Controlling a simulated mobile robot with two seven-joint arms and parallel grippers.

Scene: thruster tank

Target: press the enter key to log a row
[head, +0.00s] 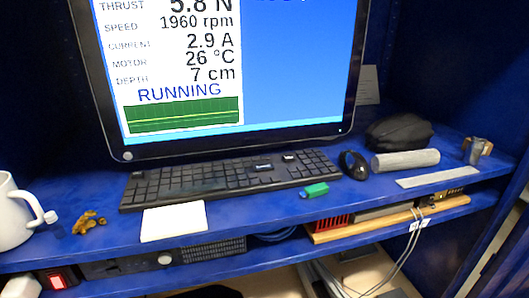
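A black keyboard (220,178) lies on the blue shelf in front of a large monitor (220,70). The enter key is too small to pick out among the keys. One pale-marked key area (288,157) shows near the keyboard's upper right. The monitor shows thrust 5.8 N, 1960 rpm, 2.9 A, 26 °C, 7 cm and the word RUNNING above a green graph. Neither of my grippers shows in the head view.
A lower shelf holds equipment and cables.

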